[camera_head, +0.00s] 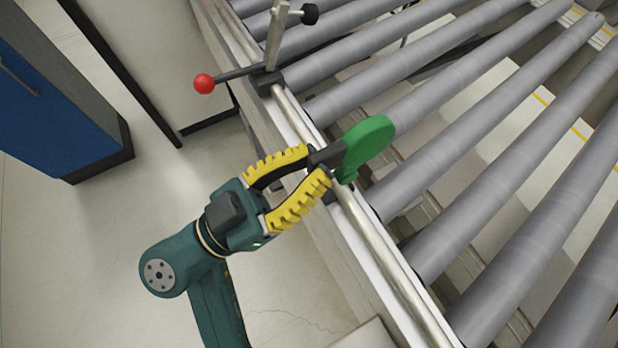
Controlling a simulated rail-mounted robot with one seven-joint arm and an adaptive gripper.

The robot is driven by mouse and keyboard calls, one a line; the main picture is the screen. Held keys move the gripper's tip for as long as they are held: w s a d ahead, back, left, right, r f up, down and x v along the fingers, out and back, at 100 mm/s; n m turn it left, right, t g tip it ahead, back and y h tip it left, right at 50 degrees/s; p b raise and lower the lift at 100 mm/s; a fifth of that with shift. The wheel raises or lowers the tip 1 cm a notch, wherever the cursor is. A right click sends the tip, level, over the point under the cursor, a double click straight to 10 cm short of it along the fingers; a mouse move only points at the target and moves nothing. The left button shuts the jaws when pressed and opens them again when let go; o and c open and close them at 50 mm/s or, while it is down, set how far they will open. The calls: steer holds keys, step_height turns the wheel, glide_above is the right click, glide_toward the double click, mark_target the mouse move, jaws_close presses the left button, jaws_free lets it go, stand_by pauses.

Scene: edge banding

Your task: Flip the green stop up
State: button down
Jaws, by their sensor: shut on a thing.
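The green stop (369,143) is a flat, rounded paddle at the conveyor's near edge, at the middle of the view. It is joined to a dark block (327,155) by the metal rail. My gripper (318,165) has yellow ribbed fingers and comes in from the lower left. Its fingers are closed around the dark block at the base of the green stop, one on each side. The green paddle lies beyond the fingertips, tilted up and to the right over the roller ends. The exact contact between fingers and block is partly hidden.
A metal rail (385,258) runs along the conveyor edge. Grey rollers (440,125) fill the right side. A lever with a red ball (204,83) and an upright post (277,35) stand farther up the rail. A blue cabinet (50,100) is at left; the floor between is clear.

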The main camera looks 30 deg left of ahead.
steer(key=f+t+h+b, duration=0.1)
steer(key=b, duration=0.2)
steer(key=s+t+b, duration=0.1)
steer(key=b, duration=0.1)
steer(key=a+f+h+b, duration=0.1)
steer(key=b, duration=0.2)
steer(key=shift+s+f+t+h+b, duration=0.25)
steer(key=shift+f+t+h+b, duration=0.05)
steer(key=shift+f+t, duration=0.1)
steer(key=shift+a+r, duration=0.1)
steer(key=c, duration=1)
jaws_free()
steer(key=shift+c, duration=0.2)
